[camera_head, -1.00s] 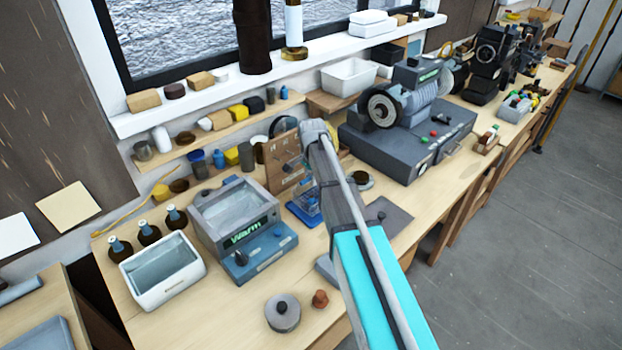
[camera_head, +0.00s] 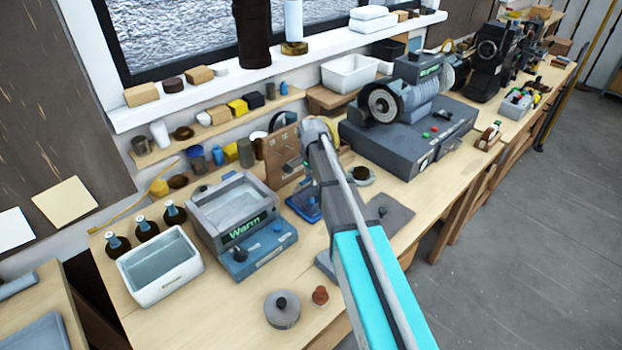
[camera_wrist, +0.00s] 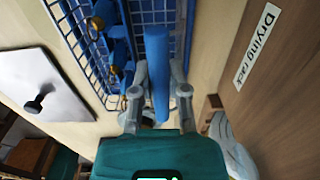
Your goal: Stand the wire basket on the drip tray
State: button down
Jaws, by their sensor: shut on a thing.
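My gripper (camera_wrist: 158,95) is shut on the upright blue handle (camera_wrist: 158,60) of the blue wire basket (camera_wrist: 75,35). Several brass-coloured parts show at the basket's left side in the wrist view. In the head view a blue tray-like shape (camera_head: 301,205) lies on the bench just left of my arm, in front of the wooden drying rack (camera_head: 284,157). I take it for the drip tray, partly hidden by my arm. My arm covers most of the basket there. I cannot tell whether the basket's base touches the tray.
The drying rack's labelled board (camera_wrist: 245,60) stands close on the right in the wrist view. A grey plate with a black knob (camera_head: 388,216) lies right of my arm. The warm bath (camera_head: 240,225) and white tub (camera_head: 160,264) stand left. A grinder (camera_head: 405,115) stands behind right.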

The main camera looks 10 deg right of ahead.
jog(key=shift+f, duration=0.15)
jog(key=c, duration=0.6)
grip_release()
jog(key=shift+o, duration=0.2)
jog(key=shift+r, duration=0.2)
notch_tip(320, 180, up, 9)
jog(key=p, duration=0.9)
jog(key=shift+r, duration=0.2)
jog(key=shift+p, duration=0.3)
jog(key=shift+s, duration=0.1)
jog(key=s+d+f+n+b, duration=0.1)
jog(key=s+n, duration=0.4)
jog(key=s, duration=0.7)
jog(key=s+d+f+n+b, duration=0.2)
jog(key=s+n, duration=0.4)
jog(key=s, duration=0.6)
jog(key=shift+d+f+b, duration=0.25)
jog(key=shift+d+b, duration=0.05)
jog(key=shift+d, duration=0.15)
jog(key=shift+s, duration=0.1)
